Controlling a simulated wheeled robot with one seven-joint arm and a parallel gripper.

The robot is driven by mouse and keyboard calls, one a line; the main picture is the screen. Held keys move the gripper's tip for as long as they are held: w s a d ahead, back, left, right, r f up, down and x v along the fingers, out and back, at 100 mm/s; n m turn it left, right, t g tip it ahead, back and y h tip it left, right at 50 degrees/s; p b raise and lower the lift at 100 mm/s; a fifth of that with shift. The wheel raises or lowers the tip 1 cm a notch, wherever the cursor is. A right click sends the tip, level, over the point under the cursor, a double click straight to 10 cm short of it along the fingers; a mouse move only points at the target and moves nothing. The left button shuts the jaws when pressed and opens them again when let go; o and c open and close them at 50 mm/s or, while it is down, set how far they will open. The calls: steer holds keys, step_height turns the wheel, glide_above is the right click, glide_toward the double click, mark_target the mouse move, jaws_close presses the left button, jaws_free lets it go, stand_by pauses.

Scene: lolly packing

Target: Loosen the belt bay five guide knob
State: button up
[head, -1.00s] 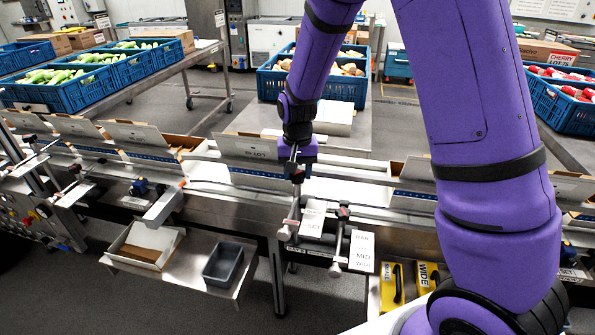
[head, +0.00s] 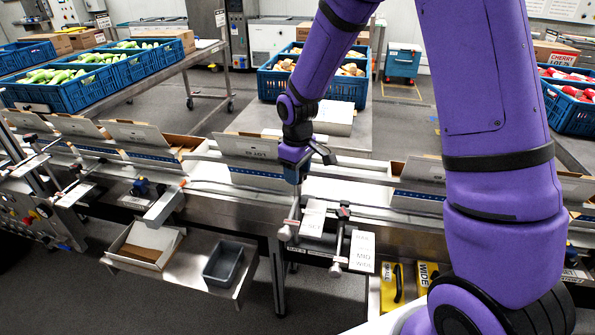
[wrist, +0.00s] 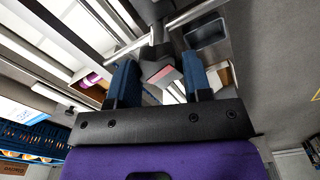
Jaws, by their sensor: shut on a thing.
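The guide knob (wrist: 163,76) is a dark clamp piece with a pinkish-red face, seen between the two blue fingers of my gripper (wrist: 160,80) in the wrist view. My gripper is shut on it. In the head view my gripper (head: 294,172) points down over the front rail of the belt, above a metal guide post (head: 293,212). The fingers and wrist hide most of the knob there, so its looseness cannot be told.
Open cartons (head: 250,150) line the belt (head: 345,190).

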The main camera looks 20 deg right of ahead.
steer(key=shift+n, duration=1.3)
steer(key=o, duration=0.9)
step_height(320, 180, up, 11)
steer(key=shift+f, duration=0.1)
